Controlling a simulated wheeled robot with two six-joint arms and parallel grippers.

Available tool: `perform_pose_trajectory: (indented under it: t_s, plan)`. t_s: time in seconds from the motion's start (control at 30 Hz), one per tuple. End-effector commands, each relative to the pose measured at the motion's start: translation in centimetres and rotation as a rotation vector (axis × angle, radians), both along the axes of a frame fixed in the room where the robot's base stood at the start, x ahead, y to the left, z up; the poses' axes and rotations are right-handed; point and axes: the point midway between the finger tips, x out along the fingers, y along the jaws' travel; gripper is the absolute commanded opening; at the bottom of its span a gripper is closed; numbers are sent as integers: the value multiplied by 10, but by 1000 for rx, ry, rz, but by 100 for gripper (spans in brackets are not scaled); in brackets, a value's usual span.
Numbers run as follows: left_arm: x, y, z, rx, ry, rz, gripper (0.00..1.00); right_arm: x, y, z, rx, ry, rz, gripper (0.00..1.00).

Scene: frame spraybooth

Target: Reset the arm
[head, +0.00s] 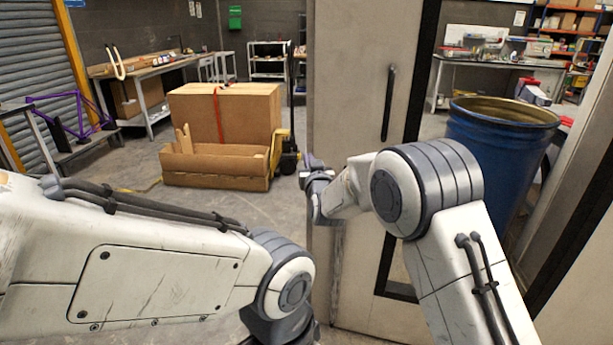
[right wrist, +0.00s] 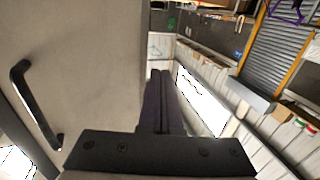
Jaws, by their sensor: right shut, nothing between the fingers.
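My right arm (head: 428,190) reaches forward in the head view, bent at a grey joint. Its gripper (head: 312,165) is beside the free edge of a pale door (head: 345,80). In the right wrist view the two dark fingers (right wrist: 159,80) lie together, shut and empty, with the door filling the left side. Whether the gripper touches the door is unclear. My left arm (head: 165,265) crosses the lower left of the head view, and its gripper is out of view.
The door has a black handle (head: 388,103). A blue drum (head: 500,150) stands to its right. Large cardboard boxes (head: 245,110) stand by a yellow pallet truck (head: 281,150). A purple bike frame (head: 70,110) is at left. Floor before the boxes is clear.

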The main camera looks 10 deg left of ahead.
Motion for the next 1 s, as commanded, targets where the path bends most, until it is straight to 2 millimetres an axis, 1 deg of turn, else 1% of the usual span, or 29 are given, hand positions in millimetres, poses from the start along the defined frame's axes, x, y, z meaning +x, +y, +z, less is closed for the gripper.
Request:
perform_pose_trajectory:
  t_s: [0.03,0.1,0.2,0.33,0.47,0.57,0.67,0.7,0.77,0.8,0.87,0.9,0.97,1.0]
  plan:
    - [0,0,-4,0,0,0,50,-11,0,0,1,-2,0,0]
    - [0,0,-6,0,0,0,50,-24,1,0,2,-2,-2,0]
    - [0,0,-8,0,0,0,50,-38,4,1,2,-2,-2,0]
    - [0,0,-9,0,0,0,50,-49,5,1,0,0,-2,0]
    - [0,0,-2,0,0,0,50,-64,11,8,-11,56,26,0]
    - [0,0,10,0,0,0,50,-92,18,13,-45,185,86,0]
    - [0,0,25,0,0,0,50,-143,20,14,-104,376,163,0]
    - [0,0,31,0,0,0,50,-167,18,12,-135,459,193,0]
    - [0,0,39,0,0,0,50,-207,11,9,-182,583,232,0]
    - [0,0,45,0,0,0,50,-235,4,7,-219,665,256,0]
    - [0,0,53,0,0,0,50,-278,-10,4,-274,788,287,0]
    - [0,0,58,0,0,0,50,-306,-22,3,-315,865,302,0]
    - [0,0,65,0,0,0,50,-347,-41,0,-375,977,319,0]
    - [0,0,69,0,0,0,50,-373,-55,0,-412,1043,328,0]
